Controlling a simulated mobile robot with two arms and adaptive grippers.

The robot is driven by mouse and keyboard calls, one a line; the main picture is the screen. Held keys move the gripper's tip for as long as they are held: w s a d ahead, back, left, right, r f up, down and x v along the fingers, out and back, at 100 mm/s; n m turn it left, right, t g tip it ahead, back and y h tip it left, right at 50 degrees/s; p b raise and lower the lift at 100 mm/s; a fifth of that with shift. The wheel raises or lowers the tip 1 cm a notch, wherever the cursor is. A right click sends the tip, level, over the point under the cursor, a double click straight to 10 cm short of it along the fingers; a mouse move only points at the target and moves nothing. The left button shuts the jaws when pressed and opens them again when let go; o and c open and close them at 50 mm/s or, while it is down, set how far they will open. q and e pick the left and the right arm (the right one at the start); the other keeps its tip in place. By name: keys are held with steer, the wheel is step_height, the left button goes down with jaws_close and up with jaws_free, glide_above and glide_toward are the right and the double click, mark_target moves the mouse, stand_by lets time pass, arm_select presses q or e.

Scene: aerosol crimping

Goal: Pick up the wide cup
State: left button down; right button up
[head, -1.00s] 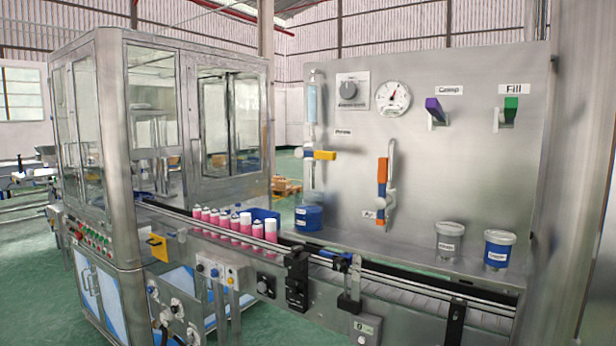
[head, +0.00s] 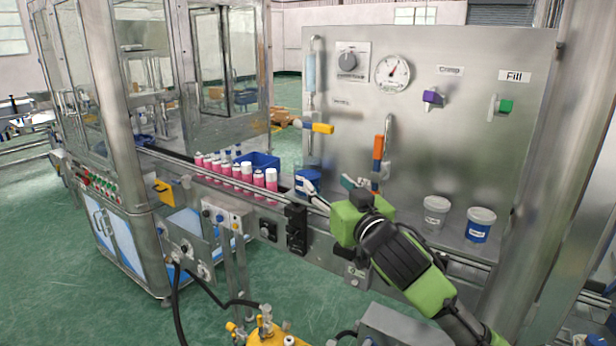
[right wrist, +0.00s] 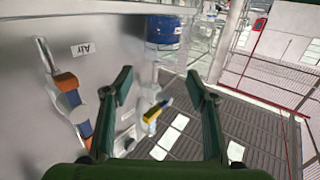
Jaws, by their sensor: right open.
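The wide cup (head: 307,181), low and blue with a white label, stands on the shelf at the foot of the grey panel in the head view. It also shows in the right wrist view (right wrist: 163,32), top centre, beyond the fingertips. My right gripper (head: 329,184) is open, its fingers pointing toward the cup from the right. One finger overlaps the cup's edge in the head view; the wrist view (right wrist: 158,85) shows nothing between the fingers. My left gripper is not in view.
A grey cup (head: 436,212) and a blue-and-grey cup (head: 480,225) stand on the shelf to the right. Pink cans (head: 246,176) and a blue crate (head: 262,161) are left of the wide cup. An orange-handled valve (head: 378,150) hangs behind my gripper.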

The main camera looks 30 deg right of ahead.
mark_target(313, 169)
steer(key=p+x, duration=0.1)
steer(key=x, duration=0.4)
steer(key=shift+w+d+r+p, duration=0.15)
steer(key=shift+w+r+p, duration=0.05)
steer(key=shift+w+p, duration=0.35)
steer(key=p+x, duration=0.2)
steer(key=x, duration=0.1)
steer(key=shift+w, duration=0.15)
steer(key=shift+w+f, duration=0.15)
steer(key=shift+w, duration=0.45)
steer(key=shift+s, duration=0.1)
steer(key=c, duration=0.9)
